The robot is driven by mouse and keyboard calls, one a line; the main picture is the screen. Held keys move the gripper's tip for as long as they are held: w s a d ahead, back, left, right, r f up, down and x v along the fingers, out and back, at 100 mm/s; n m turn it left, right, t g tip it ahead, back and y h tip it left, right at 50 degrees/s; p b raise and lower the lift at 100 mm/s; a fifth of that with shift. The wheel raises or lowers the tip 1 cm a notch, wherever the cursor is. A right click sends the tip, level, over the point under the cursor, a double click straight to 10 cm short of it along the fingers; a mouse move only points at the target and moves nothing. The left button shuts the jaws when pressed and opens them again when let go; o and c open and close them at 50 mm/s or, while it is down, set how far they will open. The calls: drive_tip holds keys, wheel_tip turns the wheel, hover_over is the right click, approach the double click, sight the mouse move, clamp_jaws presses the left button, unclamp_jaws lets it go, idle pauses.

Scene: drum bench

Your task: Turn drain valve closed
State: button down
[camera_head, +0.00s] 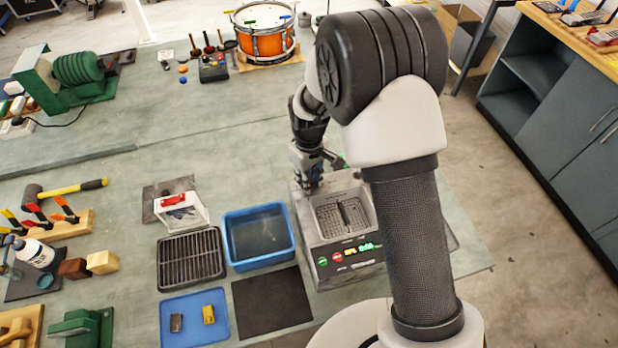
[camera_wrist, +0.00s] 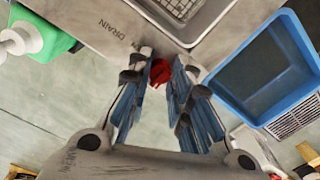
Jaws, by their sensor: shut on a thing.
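The drain valve is a small red handle (camera_wrist: 161,72) on the side of a grey ultrasonic-type cleaner (camera_wrist: 88,22), by the printed word DRAIN in the wrist view. My gripper (camera_wrist: 163,80) has its blue-grey fingers on both sides of the red handle and is shut on it. The fingers hide part of the handle, so its exact angle is hard to tell. In the head view my gripper (camera_head: 308,172) is at the far left corner of the cleaner (camera_head: 350,262), and the valve is hidden there. The cleaner's front panel shows lit red and green marks.
A blue bin (camera_head: 231,240) stands just left of the cleaner; it also shows in the wrist view (camera_wrist: 228,92). A black rack (camera_head: 190,258), a dark mat (camera_head: 271,303) and a blue tray (camera_head: 176,333) lie nearby. A green-and-white object (camera_wrist: 50,40) is near the cleaner's other side.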

drive_tip(key=c, duration=1.4)
unclamp_jaws()
wheel_tip(320, 180, up, 12)
drive_tip(key=shift+r, duration=0.1)
